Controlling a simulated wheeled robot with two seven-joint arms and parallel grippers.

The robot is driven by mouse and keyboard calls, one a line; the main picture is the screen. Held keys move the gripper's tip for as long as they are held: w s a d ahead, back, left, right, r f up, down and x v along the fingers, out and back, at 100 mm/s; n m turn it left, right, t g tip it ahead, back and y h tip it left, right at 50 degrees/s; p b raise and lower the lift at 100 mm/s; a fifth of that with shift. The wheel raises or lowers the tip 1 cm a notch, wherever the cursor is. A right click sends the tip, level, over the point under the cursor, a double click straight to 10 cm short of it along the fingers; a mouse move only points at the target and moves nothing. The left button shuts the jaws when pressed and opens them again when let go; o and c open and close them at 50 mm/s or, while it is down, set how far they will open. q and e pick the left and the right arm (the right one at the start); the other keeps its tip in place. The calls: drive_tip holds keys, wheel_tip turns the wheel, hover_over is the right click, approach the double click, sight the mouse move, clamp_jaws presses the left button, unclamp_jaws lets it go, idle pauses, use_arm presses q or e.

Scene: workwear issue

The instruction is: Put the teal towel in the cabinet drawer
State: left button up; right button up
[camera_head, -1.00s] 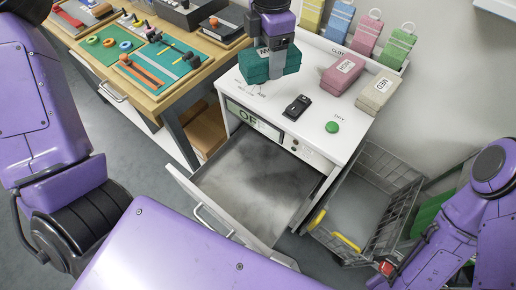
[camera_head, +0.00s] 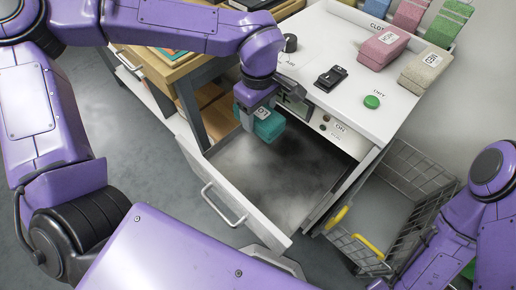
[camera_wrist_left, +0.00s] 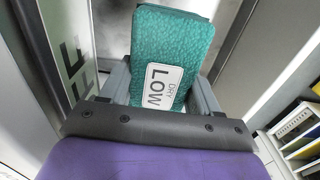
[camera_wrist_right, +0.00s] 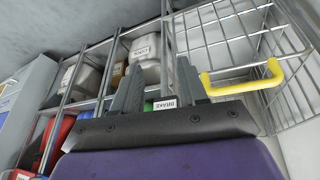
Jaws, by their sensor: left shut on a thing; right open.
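The teal towel (camera_head: 266,125) is a folded block with a white label. My left gripper (camera_head: 258,108) is shut on it and holds it over the open cabinet drawer (camera_head: 233,203), near the drawer's back left part. In the left wrist view the towel (camera_wrist_left: 172,50) sits between the fingers, and its label reads "LOW DRY". The drawer is pulled out from the white cabinet (camera_head: 345,100), and its visible floor looks empty and grey. My right gripper (camera_wrist_right: 160,92) is open and empty in the right wrist view, in front of a wire basket; its fingers are not clear in the head view.
A pink towel (camera_head: 383,48) and a beige towel (camera_head: 425,70) lie on the cabinet top, near a black switch (camera_head: 330,78) and a green button (camera_head: 371,102). A wire basket (camera_head: 385,215) with yellow handles stands right of the drawer. A wooden workbench (camera_head: 165,75) is at the left.

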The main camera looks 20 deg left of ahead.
sight(259, 155)
use_arm(q)
wheel_tip(259, 155, down, 16)
drive_tip(key=shift+d+r+b, duration=0.1)
drive_tip(key=shift+r+b, duration=0.15)
drive_tip(key=shift+b, duration=0.95)
drive_tip(key=o, duration=1.1)
drive_tip(key=shift+f, duration=0.1)
drive_tip(key=shift+o, duration=0.2)
wheel_tip(259, 155, up, 12)
drive_tip(key=shift+r+p, duration=0.2)
drive_tip(key=shift+p, duration=0.9)
